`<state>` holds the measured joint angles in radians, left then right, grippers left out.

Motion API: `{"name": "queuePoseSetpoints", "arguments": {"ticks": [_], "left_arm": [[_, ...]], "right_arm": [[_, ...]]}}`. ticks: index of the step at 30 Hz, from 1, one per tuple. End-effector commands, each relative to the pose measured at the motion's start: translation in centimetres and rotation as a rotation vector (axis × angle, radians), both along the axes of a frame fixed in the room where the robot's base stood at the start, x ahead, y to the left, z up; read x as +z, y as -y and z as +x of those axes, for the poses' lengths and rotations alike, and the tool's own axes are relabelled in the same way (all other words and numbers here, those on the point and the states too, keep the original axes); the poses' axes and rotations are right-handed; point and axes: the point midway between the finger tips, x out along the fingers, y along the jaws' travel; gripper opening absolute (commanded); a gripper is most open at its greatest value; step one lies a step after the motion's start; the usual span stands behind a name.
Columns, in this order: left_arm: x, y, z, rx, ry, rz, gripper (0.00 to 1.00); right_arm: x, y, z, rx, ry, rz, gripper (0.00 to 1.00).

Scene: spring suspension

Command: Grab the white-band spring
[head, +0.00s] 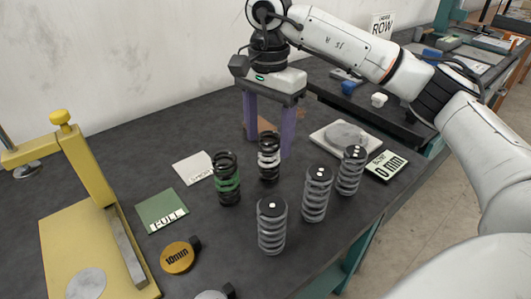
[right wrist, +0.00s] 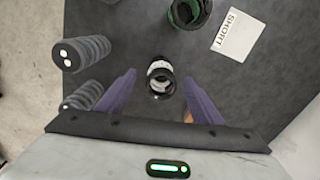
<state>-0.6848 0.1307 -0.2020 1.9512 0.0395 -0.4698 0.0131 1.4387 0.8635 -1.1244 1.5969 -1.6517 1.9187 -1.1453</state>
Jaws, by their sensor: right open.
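The white-band spring (head: 269,158) is a black coil with a white band, standing upright on the dark table. It also shows in the right wrist view (right wrist: 160,78), ahead of the fingertips and roughly midway between them. My right gripper (head: 270,142) has two purple fingers spread apart. It is open and empty, pointing down just behind and around the spring in the head view. In the right wrist view the fingers (right wrist: 160,85) stand left and right of the spring with gaps on both sides. My left gripper is not in view.
A green-band spring (head: 226,180) stands to the left. Several grey springs (head: 317,195) stand to the right and in front. A SHORT card (head: 193,168), a green FULL card (head: 162,211), a yellow press (head: 90,190), a 10mm gauge (head: 178,257) and a scale (head: 345,137) surround them.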

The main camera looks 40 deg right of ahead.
Motion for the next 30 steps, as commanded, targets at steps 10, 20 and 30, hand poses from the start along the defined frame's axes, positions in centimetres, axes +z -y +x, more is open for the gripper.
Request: {"name": "queuePoseSetpoints", "arguments": {"ticks": [10,20,30], "left_arm": [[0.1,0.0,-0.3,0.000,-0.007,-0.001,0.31],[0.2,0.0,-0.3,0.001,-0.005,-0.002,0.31],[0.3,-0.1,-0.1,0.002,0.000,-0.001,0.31]], "right_arm": [[-3.5,0.4,0.1,-0.002,-0.003,-0.001,0.60],[-6.7,0.5,0.3,0.000,0.002,0.001,0.60],[-6.7,0.5,0.3,-0.001,0.002,0.001,0.31]]}}
